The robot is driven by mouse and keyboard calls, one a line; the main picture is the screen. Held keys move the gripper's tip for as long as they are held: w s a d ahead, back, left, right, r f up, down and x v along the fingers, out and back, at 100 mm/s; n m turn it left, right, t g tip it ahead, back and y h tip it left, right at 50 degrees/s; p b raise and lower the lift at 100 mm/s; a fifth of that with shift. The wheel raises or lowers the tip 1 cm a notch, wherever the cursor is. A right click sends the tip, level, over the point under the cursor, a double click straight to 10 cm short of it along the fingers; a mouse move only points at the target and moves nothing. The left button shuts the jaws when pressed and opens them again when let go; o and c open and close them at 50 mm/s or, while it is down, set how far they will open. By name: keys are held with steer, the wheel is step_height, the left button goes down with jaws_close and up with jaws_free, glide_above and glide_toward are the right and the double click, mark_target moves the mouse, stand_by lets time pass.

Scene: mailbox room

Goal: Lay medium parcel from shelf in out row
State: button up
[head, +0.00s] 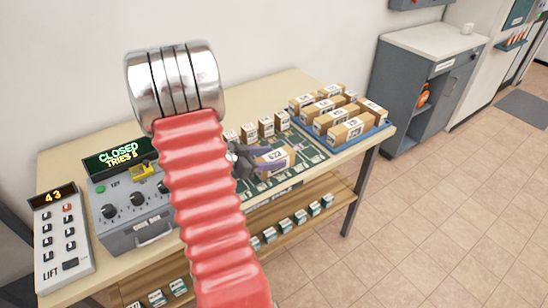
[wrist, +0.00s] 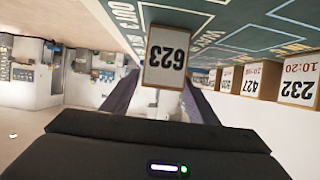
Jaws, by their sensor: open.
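A brown parcel with a white label reading 623 (head: 277,156) lies on the green marked mat (head: 312,150) on the table. In the wrist view this parcel (wrist: 165,55) appears upside down, between and just beyond the two purple fingers. My gripper (head: 262,163) is open at the parcel's near left end; whether the fingers touch it is unclear. The mat's lettering by the parcel, partly hidden, begins with OUT (wrist: 125,14). The lower shelf (head: 325,200) under the tabletop holds several small white and teal boxes.
Small labelled parcels (head: 266,127) stand in a row along the mat's back. A blue tray (head: 374,133) at the right holds several larger parcels. A grey control box (head: 140,215) and lift panel (head: 62,240) stand at the left. A grey cabinet (head: 415,85) stands beyond the table.

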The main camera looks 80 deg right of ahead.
mark_target(271, 157)
steer(key=shift+v, duration=2.9)
